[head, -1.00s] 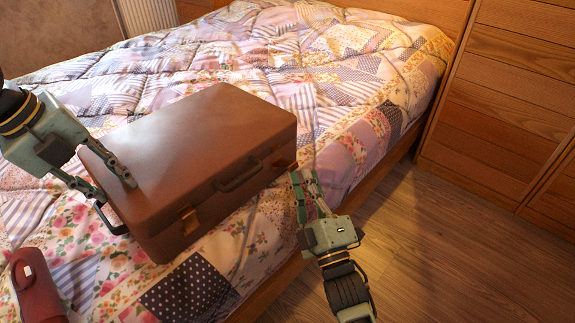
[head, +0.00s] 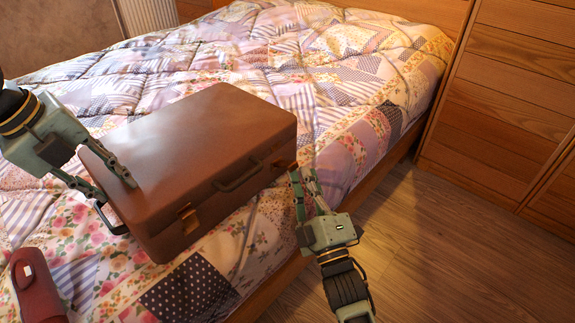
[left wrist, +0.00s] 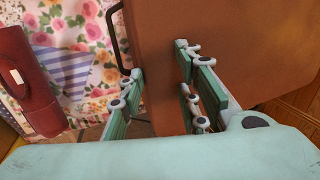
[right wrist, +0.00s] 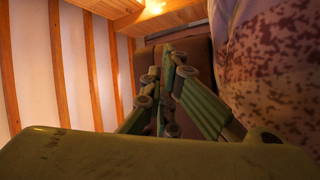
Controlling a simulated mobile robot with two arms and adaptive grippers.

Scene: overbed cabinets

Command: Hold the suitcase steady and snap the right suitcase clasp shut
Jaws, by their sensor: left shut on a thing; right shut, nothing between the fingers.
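The brown suitcase (head: 215,140) lies flat on the bed with its lid down. My left gripper (head: 116,188) is shut on the suitcase's left edge, one finger over the lid. My right gripper (head: 301,174) is shut and empty beside the suitcase's front right corner, close to the right clasp. In the right wrist view its fingers partly hide the suitcase (right wrist: 196,48).
A dark red object (head: 38,288) lies on the patchwork quilt (head: 330,60) at the lower left. A black side handle (head: 106,218) sticks out from the suitcase's left end. Wooden drawers (head: 510,90) stand at the right. The wooden floor (head: 450,240) beside the bed is clear.

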